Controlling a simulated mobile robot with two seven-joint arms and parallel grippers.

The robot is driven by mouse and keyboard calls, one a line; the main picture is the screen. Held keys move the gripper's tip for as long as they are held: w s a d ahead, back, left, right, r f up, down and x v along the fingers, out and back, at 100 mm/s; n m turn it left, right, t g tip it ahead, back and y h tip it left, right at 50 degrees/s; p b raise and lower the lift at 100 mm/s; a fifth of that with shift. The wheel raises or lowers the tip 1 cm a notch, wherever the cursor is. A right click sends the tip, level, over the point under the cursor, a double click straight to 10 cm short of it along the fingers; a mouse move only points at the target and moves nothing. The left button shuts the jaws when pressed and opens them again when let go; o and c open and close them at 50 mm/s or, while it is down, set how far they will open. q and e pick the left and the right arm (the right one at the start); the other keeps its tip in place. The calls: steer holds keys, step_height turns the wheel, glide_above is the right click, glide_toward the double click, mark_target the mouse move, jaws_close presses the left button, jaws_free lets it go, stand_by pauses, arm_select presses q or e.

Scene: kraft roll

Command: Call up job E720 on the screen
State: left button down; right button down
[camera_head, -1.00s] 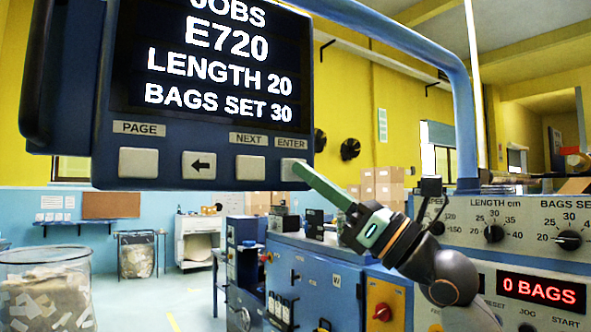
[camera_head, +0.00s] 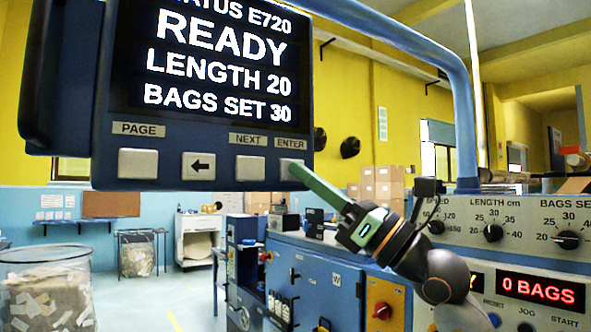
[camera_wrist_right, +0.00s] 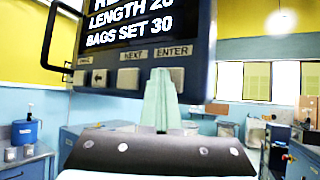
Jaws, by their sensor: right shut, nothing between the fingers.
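The screen (camera_head: 217,62) hangs in a dark blue housing at the upper left in the head view and reads STATUS E720, READY, LENGTH 20, BAGS SET 30; its top line is partly cut off. Below it are the PAGE button (camera_head: 138,163), the arrow button (camera_head: 199,166), the NEXT button (camera_head: 250,168) and the ENTER button (camera_head: 291,169). My right gripper (camera_head: 294,168) is shut and empty, its green fingertips at the lower part of ENTER. In the right wrist view the fingers (camera_wrist_right: 160,100) cover the ENTER button. My left gripper is not in view.
The machine's control panel (camera_head: 530,225) with LENGTH and BAGS SET knobs and a red 0 BAGS display (camera_head: 540,289) stands at the right. A blue pipe arm (camera_head: 440,62) runs beside the screen. A clear bin of scraps (camera_head: 45,285) stands at the lower left.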

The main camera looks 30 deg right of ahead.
steer(key=shift+s+b, duration=0.35)
steer(key=shift+s, duration=0.45)
steer(key=s+b, duration=0.1)
steer(key=s, duration=0.4)
steer(key=shift+d+b, duration=0.2)
steer(key=shift+b, duration=0.2)
stand_by(0.6)
